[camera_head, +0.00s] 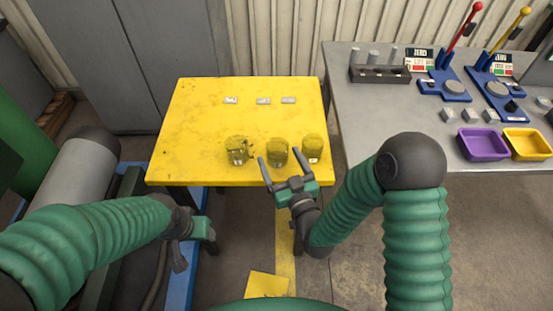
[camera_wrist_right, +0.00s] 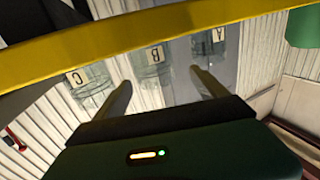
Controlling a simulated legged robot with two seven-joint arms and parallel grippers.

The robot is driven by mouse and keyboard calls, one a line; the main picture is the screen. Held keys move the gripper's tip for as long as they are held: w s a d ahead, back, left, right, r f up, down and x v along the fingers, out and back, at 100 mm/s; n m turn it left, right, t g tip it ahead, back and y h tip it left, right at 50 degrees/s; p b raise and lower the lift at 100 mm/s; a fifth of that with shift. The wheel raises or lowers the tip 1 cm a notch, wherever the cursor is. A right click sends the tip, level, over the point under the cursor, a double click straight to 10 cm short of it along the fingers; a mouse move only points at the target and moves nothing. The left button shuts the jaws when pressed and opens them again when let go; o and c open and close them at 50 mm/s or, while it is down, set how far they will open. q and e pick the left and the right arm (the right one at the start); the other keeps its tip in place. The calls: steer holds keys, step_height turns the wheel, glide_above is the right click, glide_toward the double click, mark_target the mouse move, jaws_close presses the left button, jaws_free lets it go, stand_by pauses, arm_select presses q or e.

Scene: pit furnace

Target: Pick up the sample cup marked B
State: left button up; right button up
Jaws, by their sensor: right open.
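Three clear yellowish sample cups stand in a row near the front edge of the yellow table (camera_head: 190,130). The wrist view shows their labels: cup C (camera_wrist_right: 88,85) at left, cup B (camera_wrist_right: 152,68) in the middle, cup A (camera_wrist_right: 222,45) at right. Cup B is also the middle cup (camera_head: 278,153) in the head view. My right gripper (camera_head: 286,164) is open and empty at the table's front edge, its fingers pointing toward cup B and apart from each other. Whether they touch it is unclear. My left gripper (camera_head: 190,246) hangs at the table's left front; its jaws are unclear.
Three small pale plates (camera_head: 263,101) lie toward the back of the yellow table. The grey bench (camera_head: 390,120) at right holds a dark rack (camera_head: 380,74), red and yellow levers, a purple tray (camera_head: 483,158) and a yellow tray (camera_head: 528,155). The table's middle is clear.

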mark_target(274, 139)
steer(key=shift+x, duration=1.25)
steer(key=x, duration=0.5)
steer(key=shift+w+d+r, duration=0.2)
steer(key=shift+d+r, duration=0.05)
steer(key=shift+d, duration=0.1)
steer(key=shift+s, duration=0.1)
steer(key=c, duration=1.4)
